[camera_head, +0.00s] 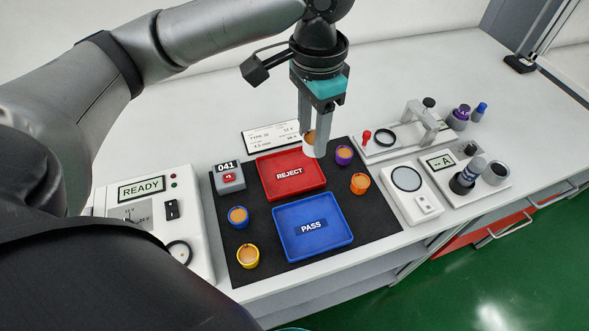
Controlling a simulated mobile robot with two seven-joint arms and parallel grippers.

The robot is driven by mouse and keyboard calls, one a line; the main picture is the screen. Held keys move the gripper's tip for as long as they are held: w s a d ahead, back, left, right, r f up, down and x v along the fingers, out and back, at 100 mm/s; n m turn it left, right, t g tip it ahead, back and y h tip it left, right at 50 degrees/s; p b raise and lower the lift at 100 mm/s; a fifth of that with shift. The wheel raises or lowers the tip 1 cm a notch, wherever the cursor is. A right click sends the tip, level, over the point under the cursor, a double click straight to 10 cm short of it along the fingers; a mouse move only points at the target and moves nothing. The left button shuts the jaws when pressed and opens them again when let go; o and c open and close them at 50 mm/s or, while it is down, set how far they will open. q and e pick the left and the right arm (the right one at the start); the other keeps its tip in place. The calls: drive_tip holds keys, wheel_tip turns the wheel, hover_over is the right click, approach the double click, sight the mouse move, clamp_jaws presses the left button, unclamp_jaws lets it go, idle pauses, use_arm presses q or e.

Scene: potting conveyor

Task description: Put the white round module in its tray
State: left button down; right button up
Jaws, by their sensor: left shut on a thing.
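My left gripper (314,128) comes down from the top and is shut on the white round module (313,150). The module is a small white cup with an orange-tan top, partly hidden by the fingers. In the picture it is over the upper right corner of the red REJECT tray (270,172); its exact height cannot be told. The blue PASS tray (330,248) lies in front of the red one. Both trays look empty. My right gripper is not in view.
On the black mat (377,226) stand blue (238,222), yellow (247,261), purple (344,159) and orange (359,188) modules, and a grey counter box (229,181). A READY device (196,238) is at left. Fixtures (427,125) and a round-plate device (424,208) stand at right.

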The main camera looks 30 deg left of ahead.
use_arm(q)
drive_tip(key=w+a+r+m+p, duration=0.1)
drive_tip(key=a+m, duration=0.1)
drive_tip(key=m, duration=0.4)
wheel_tip(320, 180, up, 2)
drive_tip(key=m+p, duration=0.3)
drive_tip(key=m, duration=1.5)
hover_over(290, 172)
wheel_tip(290, 172, down, 20)
drive_tip(key=b, duration=0.4)
drive_tip(key=shift+r, duration=0.25)
drive_tip(key=shift+f, duration=0.1)
drive_tip(key=shift+c, duration=1.9)
unclamp_jaws()
wheel_tip(290, 172, up, 12)
drive_tip(key=p, duration=0.2)
